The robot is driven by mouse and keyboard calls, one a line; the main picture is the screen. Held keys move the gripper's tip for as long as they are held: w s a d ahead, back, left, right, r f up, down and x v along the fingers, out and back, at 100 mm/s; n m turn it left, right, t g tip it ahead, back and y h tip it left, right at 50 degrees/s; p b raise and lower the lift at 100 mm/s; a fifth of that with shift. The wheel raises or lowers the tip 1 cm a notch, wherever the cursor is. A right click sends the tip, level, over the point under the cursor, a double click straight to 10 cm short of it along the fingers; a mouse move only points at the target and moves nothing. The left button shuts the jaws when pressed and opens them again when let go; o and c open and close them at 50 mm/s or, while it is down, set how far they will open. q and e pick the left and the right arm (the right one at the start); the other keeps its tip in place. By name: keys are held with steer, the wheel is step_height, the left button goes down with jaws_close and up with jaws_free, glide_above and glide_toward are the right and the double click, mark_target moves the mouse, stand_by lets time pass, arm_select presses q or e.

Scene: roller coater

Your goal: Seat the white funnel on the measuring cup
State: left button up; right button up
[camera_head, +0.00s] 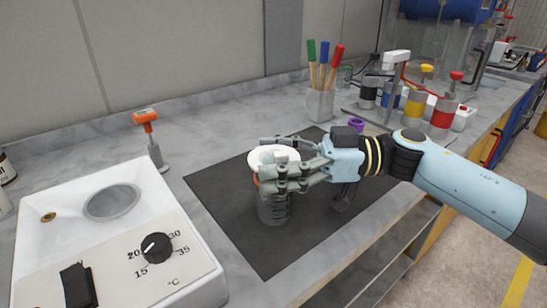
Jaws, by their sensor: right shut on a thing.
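The white funnel (268,156) is over the mouth of the measuring cup, with its wide rim facing up. The clear grey measuring cup (273,211) stands upright on a dark mat. My right gripper (268,165) comes in from the right and is shut on the white funnel. Its fingers hide the funnel's lower part and the cup's rim, so I cannot tell whether funnel and cup touch. A small orange patch shows beside the fingers at the left. My left gripper is not in view.
The dark mat (226,203) has free room around the cup. A white water bath (113,255) with a dial stands at the left, with an orange-topped tool (150,138) behind it. A brush holder (320,103) and several colour-topped containers stand at the back right.

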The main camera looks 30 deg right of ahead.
steer(key=o, duration=1)
steer(key=shift+d, duration=0.2)
steer(key=v, duration=1.1)
steer(key=shift+s+d, duration=0.25)
